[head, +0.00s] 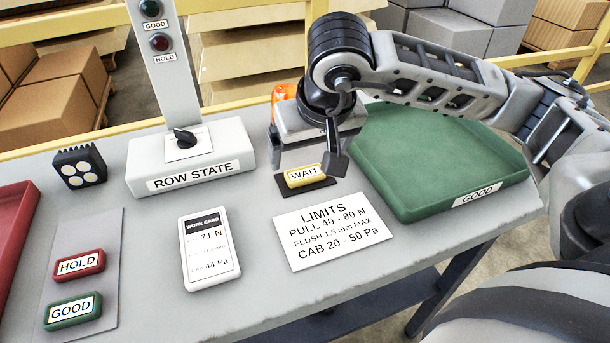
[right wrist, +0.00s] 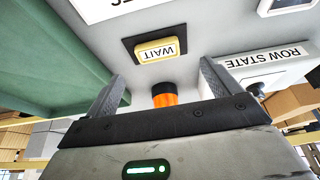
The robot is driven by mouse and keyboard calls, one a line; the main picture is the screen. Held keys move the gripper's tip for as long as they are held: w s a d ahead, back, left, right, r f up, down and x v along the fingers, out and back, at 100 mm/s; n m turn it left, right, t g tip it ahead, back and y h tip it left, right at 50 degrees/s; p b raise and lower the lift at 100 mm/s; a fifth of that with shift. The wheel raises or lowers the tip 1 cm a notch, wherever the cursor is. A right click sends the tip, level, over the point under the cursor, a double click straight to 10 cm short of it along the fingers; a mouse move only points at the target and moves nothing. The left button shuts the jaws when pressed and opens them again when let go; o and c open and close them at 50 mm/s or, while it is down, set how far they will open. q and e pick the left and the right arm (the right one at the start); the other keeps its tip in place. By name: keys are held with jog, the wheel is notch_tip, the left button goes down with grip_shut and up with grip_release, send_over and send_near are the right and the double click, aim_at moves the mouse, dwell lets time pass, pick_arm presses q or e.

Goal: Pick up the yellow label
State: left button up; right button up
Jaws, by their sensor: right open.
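The yellow label (head: 305,176), marked WAIT, lies on a small black pad (head: 326,184) on the grey table. It also shows upside down in the right wrist view (right wrist: 161,50), on the same pad. My right gripper (head: 306,150) is over the table, just behind and above the label. Its two fingers (right wrist: 162,72) are spread wide with nothing between them, and the label appears beyond the fingertips, apart from them. My left gripper is not in view.
The ROW STATE box (head: 200,165) with its knob and post stands left of the gripper. A green GOOD tray (head: 480,180) is at right. An orange object (head: 284,94) stands behind the label. A LIMITS card (head: 333,230) and work card (head: 209,248) lie in front.

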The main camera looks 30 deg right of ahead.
aim_at(304, 171)
jog(key=shift+x, duration=3.15)
jog(key=shift+d+r, duration=0.15)
jog(key=c, duration=1.1)
